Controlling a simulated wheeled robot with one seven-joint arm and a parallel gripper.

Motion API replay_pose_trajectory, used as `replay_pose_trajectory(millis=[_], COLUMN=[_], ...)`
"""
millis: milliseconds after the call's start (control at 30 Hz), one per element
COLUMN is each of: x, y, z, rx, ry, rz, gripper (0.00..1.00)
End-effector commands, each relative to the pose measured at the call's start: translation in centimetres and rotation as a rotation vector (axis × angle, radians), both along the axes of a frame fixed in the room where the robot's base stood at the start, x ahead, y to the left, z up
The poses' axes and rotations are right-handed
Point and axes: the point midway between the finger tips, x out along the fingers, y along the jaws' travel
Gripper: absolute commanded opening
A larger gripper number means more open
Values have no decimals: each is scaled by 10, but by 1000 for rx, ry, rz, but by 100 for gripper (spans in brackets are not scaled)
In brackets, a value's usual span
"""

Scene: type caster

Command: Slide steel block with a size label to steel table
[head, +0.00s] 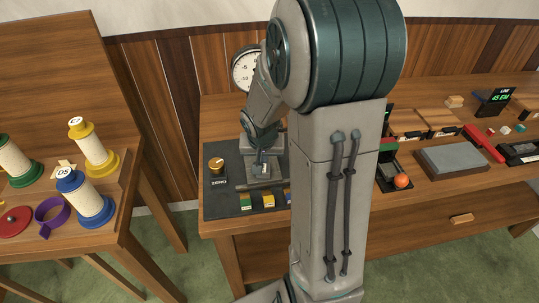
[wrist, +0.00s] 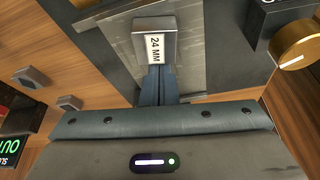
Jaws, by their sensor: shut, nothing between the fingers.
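The steel block with a "24 MM" size label (wrist: 155,48) shows in the wrist view, just beyond my fingertips. My gripper (wrist: 157,70) is shut with nothing between its fingers. Its tips are at the block's labelled side; I cannot tell whether they touch it. The block appears to lie over a grey steel plate (wrist: 197,58), which looks like the steel table; its far part is cut off. In the head view my gripper (head: 262,168) is low over the gauge stand's steel base (head: 266,184). The block cannot be told apart clearly there.
A round dial gauge (head: 244,70) stands behind my gripper. A brass knob marked ZERO (head: 216,164) is left of it on the dark mat (head: 222,203). Small coloured-label blocks (head: 268,200) lie in front. Two small steel pieces (wrist: 30,77) (wrist: 69,102) are at left in the wrist view.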

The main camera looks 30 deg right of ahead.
Motion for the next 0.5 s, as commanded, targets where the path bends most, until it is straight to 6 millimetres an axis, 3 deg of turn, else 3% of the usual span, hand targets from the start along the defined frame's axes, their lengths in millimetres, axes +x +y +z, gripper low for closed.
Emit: replay_pose_trajectory(millis=[500], x=[-5], y=[-7], z=[6], rx=[0], ry=[1], rz=[-19], gripper=[0])
